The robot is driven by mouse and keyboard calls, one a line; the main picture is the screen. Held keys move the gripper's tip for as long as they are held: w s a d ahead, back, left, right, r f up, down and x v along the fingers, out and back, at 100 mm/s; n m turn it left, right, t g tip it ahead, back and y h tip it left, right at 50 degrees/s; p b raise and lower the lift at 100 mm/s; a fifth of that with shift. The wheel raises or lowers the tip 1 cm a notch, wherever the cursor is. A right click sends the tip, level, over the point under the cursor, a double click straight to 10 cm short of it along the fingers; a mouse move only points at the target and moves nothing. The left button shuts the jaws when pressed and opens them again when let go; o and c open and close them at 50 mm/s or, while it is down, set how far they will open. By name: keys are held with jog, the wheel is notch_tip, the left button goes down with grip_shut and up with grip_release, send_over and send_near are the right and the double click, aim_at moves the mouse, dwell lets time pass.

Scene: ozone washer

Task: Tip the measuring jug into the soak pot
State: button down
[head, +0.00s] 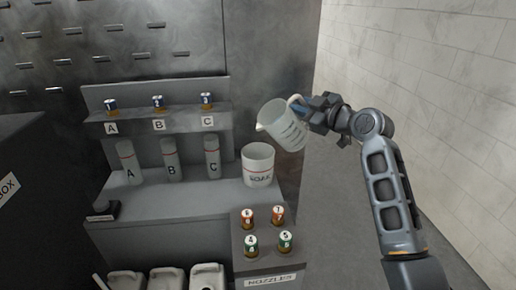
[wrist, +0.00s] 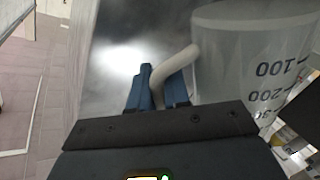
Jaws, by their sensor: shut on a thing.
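The measuring jug (head: 283,125) is translucent with dark graduation marks, and it is tilted with its spout toward the left. It is in the air above and slightly right of the soak pot. My gripper (head: 306,108) is shut on the jug's handle, at the jug's right side. In the wrist view the blue fingers (wrist: 160,92) close around the pale handle, and the jug (wrist: 250,70) fills the upper right. I cannot see any liquid in either.
Cylinders A, B and C (head: 170,160) stand left of the pot, below a shelf (head: 180,121) with several small labelled caps. A nozzles box (head: 270,262) with numbered nozzles stands in front. White containers (head: 168,279) line the bottom edge. Open floor lies right of the bench.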

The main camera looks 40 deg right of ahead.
aim_at(300, 100)
jog(key=shift+w+a+r+n+h+p, duration=0.15)
jog(key=shift+a+r+n+p, duration=0.2)
jog(key=shift+n+p, duration=0.3)
jog(key=shift+w+a+r+n+h+p, duration=0.15)
jog(key=shift+a+r+n+p, duration=0.1)
jog(key=shift+a+n+p, duration=0.4)
dwell(1.5)
jog(key=shift+a+r+n+g+p, duration=0.2)
jog(key=shift+r+n+g+p, duration=0.1)
jog(key=shift+r+n+p, duration=0.45)
dwell(4.4)
